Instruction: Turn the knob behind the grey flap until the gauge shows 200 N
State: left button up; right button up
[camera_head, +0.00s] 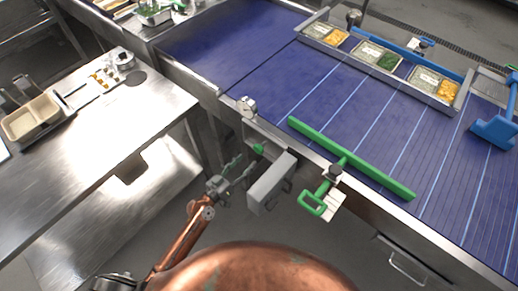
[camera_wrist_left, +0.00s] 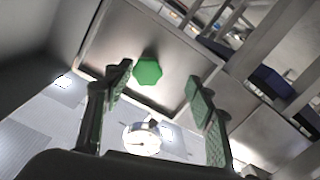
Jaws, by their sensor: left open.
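The green knob (camera_head: 258,148) sits exposed on the side of the conveyor frame. It also shows in the left wrist view (camera_wrist_left: 148,71), as a many-sided green shape on a grey plate. The grey flap (camera_head: 271,184) stands open to the right of the knob in the head view. The round white gauge (camera_head: 246,106) is above the knob on the conveyor edge, and it shows in the left wrist view (camera_wrist_left: 142,140); its reading is too small to tell. My left gripper (camera_head: 236,167) is open and empty, apart from the knob, with its green-padded fingers pointing towards it. My right gripper is not in view.
The blue conveyor (camera_head: 215,45) runs behind the knob. A green bar with a handle (camera_head: 350,160) lies across its near edge, right of the flap. A tray (camera_head: 388,84) of food containers is at the far side. A steel table (camera_head: 90,160) stands left.

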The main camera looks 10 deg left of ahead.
aim_at(257, 151)
pick_arm(q)
jog(key=w+d, duration=0.1)
jog(key=w, duration=0.1)
jog(key=w+d+r, duration=0.1)
jog(key=w+d, duration=0.1)
jog(key=w+d+r, duration=0.1)
jog(key=w, duration=0.2)
jog(key=shift+d+r, duration=0.1)
jog(key=shift+d, duration=0.25)
jog(key=shift+c, duration=0.5)
jog(key=shift+s, duration=0.1)
jog(key=c, duration=1.1)
jog(key=shift+o, duration=0.2)
